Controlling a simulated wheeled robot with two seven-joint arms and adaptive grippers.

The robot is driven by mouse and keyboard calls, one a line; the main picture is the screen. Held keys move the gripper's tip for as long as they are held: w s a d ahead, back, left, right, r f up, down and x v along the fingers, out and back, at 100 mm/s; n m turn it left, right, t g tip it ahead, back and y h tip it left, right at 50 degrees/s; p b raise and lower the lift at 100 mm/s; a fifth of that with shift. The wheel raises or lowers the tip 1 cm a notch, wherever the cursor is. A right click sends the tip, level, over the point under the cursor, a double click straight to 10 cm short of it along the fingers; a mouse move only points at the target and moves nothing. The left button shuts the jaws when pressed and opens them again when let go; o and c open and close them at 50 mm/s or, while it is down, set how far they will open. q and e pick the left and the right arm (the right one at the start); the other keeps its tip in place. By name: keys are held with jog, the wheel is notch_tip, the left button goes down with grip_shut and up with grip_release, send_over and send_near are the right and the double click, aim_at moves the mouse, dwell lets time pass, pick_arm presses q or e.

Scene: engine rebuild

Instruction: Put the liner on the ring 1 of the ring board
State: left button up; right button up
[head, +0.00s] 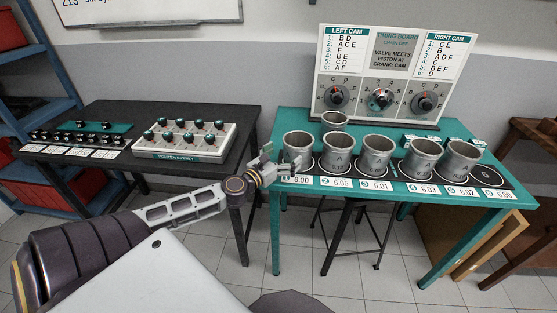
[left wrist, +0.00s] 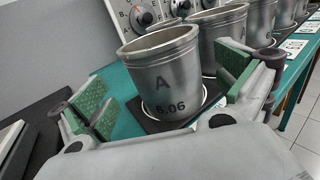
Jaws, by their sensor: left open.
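The liner (head: 297,146) is a grey metal cup with a flared rim, at the left end of the ring board. In the left wrist view the liner (left wrist: 162,80) is marked A 6.06 and stands upright over a white-edged ring on the black ring board (left wrist: 150,123). Its base hides most of ring 1, and the label 1 6.00 (head: 297,181) is in front. My left gripper (head: 279,162) is open at the liner's left side. In the left wrist view its green pads are on either side of the liner, apart from it. My right gripper is out of view.
Several other liners (head: 378,155) stand along the board to the right; ring 6 (head: 485,174) is bare. Another liner (head: 334,120) stands behind. The timing board (head: 391,75) rises at the back of the teal table (head: 445,213). A black table (head: 85,163) is at left.

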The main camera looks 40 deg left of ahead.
pick_arm(q)
jog(key=shift+s, duration=1.45)
